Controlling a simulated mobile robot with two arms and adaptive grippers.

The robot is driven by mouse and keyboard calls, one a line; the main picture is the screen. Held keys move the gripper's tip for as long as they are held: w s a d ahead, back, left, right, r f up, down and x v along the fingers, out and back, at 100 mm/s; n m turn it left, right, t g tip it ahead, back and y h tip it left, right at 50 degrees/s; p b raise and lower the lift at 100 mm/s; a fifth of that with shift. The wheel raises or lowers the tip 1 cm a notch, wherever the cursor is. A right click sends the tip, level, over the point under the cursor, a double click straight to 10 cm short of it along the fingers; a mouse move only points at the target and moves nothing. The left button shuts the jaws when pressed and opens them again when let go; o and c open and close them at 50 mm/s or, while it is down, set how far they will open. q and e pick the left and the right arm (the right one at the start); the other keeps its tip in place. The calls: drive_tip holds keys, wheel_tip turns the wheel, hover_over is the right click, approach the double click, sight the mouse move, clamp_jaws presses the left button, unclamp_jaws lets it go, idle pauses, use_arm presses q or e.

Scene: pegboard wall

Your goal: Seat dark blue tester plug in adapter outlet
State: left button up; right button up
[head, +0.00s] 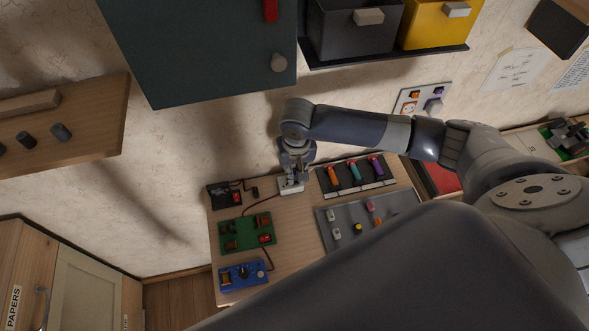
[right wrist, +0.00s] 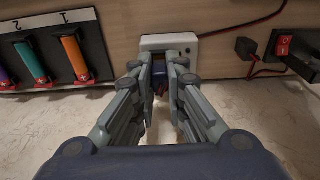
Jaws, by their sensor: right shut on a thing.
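The white adapter (head: 290,187) sits at the back edge of the wooden bench; in the right wrist view its white housing (right wrist: 155,42) is straight beyond my fingertips. My right gripper (head: 294,173) is right at the adapter, coming down from above in the head view. In the right wrist view its fingers (right wrist: 164,68) are nearly closed on the dark blue tester plug (right wrist: 160,76), which shows as a small dark piece with some red below. The fingers hide most of the plug and the adapter's face, so I cannot tell how deep the plug sits. My left gripper is not in view.
A black tray with several coloured cylinders (right wrist: 72,57) stands beside the adapter. A black box with a red switch (right wrist: 285,45) and a dark cable plug (right wrist: 245,48) are on its other side. A green board (head: 246,234) and blue tester (head: 243,274) lie nearer the front.

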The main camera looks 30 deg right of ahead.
sight(294, 171)
drive_tip(key=shift+f, duration=0.5)
drive_tip(key=o, duration=0.8)
drive_tip(key=shift+r+p, duration=2.55)
drive_tip(key=shift+p, duration=0.45)
drive_tip(key=shift+f, duration=0.1)
